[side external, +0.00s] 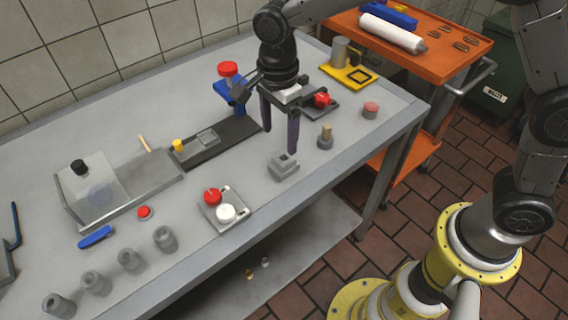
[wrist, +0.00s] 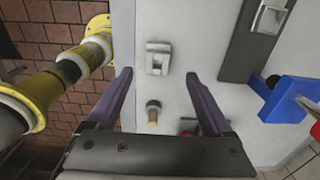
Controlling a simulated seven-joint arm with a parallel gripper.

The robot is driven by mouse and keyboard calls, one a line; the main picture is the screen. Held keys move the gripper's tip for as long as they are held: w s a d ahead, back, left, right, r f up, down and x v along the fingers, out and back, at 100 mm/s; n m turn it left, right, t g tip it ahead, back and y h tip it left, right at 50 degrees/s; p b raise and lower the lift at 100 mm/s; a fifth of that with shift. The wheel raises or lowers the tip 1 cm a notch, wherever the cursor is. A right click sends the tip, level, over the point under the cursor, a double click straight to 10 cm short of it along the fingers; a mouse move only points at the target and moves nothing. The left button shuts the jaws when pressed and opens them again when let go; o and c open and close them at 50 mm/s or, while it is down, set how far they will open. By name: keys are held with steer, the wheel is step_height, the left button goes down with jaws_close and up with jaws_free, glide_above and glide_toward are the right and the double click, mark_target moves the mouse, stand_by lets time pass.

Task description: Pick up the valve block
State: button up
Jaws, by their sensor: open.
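A small grey stepped block (side external: 284,167) with a recess in its top, which looks like the valve block, sits on the grey table near its front edge. It also shows in the wrist view (wrist: 158,57), just beyond the fingertips and between their lines. My gripper (side external: 280,140) points down with its two dark purple fingers apart and nothing between them. The fingertips appear above the block and slightly behind it. In the wrist view my gripper (wrist: 159,75) is spread wider than the block. No contact with the block shows.
A small grey part with a tan peg (side external: 326,137) stands right of the block; the wrist view shows it too (wrist: 153,112). A tray with red and white knobs (side external: 226,210) lies left. A blue, red-topped fixture (side external: 231,92) stands behind.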

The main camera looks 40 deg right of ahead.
mark_target(282, 155)
steer(key=shift+s+d+f, duration=0.1)
steer(key=shift+f, duration=1.7)
steer(key=shift+s+d+f, duration=0.1)
steer(key=shift+f, duration=1.7)
jaws_close()
